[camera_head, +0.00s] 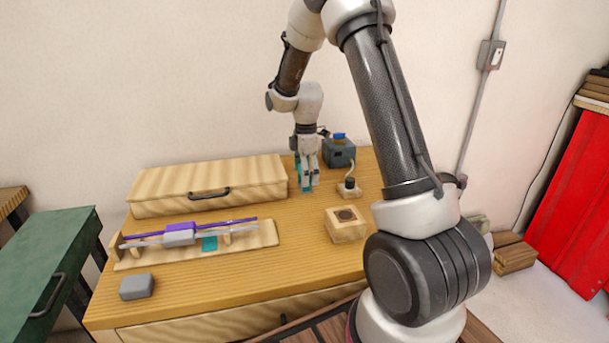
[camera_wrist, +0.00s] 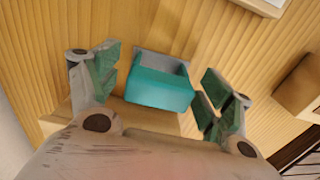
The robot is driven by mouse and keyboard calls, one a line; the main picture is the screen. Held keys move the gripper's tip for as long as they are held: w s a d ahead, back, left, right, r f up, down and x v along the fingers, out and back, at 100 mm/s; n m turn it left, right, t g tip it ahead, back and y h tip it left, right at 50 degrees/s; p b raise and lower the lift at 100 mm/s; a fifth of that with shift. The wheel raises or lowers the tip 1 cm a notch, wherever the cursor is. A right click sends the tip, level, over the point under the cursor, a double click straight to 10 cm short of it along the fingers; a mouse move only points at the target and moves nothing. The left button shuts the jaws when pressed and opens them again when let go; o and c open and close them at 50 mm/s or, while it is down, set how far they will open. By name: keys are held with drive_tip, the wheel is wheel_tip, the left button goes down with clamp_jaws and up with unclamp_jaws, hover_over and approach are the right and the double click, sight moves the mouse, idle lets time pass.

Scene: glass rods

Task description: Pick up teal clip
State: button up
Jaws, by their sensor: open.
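The teal clip (camera_wrist: 160,95) is a small teal block with a grey hollow along its far side. In the wrist view it lies between the two fingers of my gripper (camera_wrist: 160,88), with a visible gap on each side. The fingers have green pads and are open. In the head view my gripper (camera_head: 307,186) points down over the back of the table, right of the long wooden box. Teal shows at the fingertips there, but I cannot tell the clip from the pads.
A wooden rack (camera_head: 265,235) at left carries purple and grey rods with blocks; a teal patch (camera_head: 210,244) shows on it. A long wooden box (camera_head: 160,184) stands behind. A wooden block (camera_head: 345,232), a small device (camera_head: 349,188), a dark box (camera_head: 339,155) and a grey block (camera_head: 137,287) stand around.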

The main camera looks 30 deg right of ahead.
drive_tip(key=c, duration=1.1)
drive_tip(key=shift+r, duration=0.1)
wheel_tip(320, 180, up, 10)
drive_tip(key=shift+f, duration=0.1)
